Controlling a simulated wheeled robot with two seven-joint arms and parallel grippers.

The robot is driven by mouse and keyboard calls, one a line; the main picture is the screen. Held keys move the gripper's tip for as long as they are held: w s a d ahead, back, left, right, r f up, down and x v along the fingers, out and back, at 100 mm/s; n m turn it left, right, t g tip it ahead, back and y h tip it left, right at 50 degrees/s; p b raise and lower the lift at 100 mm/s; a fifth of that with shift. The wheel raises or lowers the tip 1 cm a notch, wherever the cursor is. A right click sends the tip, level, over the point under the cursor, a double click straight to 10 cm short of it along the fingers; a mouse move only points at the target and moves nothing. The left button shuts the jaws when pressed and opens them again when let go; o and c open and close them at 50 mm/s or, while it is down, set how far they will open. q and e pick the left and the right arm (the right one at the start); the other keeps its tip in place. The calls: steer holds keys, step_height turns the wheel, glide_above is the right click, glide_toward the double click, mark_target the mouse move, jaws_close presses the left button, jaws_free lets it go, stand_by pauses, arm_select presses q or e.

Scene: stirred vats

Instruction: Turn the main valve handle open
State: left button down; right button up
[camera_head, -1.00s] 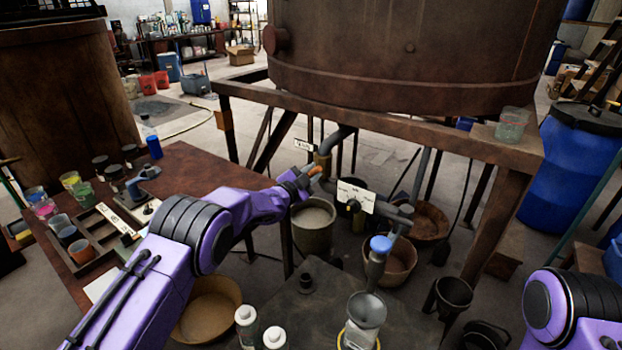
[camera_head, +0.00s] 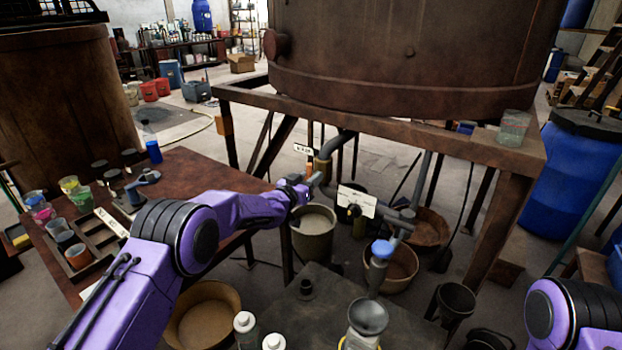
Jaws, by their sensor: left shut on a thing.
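The vat's outlet pipe (camera_head: 336,144) bends down under the rusty vat (camera_head: 410,60) to a brass-coloured valve body (camera_head: 323,170). My left gripper (camera_head: 309,186) is at this valve, shut on the main valve handle (camera_head: 316,179). The handle is mostly hidden by the jaws; only a small grey end shows. The handle's exact angle is hard to tell. A white label plate (camera_head: 356,201) stands right of the gripper. My right arm shows at the lower right, but its gripper is out of view.
A blue-topped fitting (camera_head: 382,249) stands above a metal funnel (camera_head: 368,316) to the lower right. A grey bucket (camera_head: 314,236) sits below my left gripper. The vat's frame beam (camera_head: 400,136) runs above. A brown table (camera_head: 190,170) with cups is at left.

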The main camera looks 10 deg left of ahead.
arm_select(q)
steer(key=shift+n, duration=0.6)
steer(key=c, duration=1)
jaws_free()
steer(key=b+v, duration=0.1)
steer(key=v, duration=0.9)
steer(key=shift+s+b, duration=0.2)
steer(key=shift+b, duration=0.15)
steer(key=shift+a, duration=0.1)
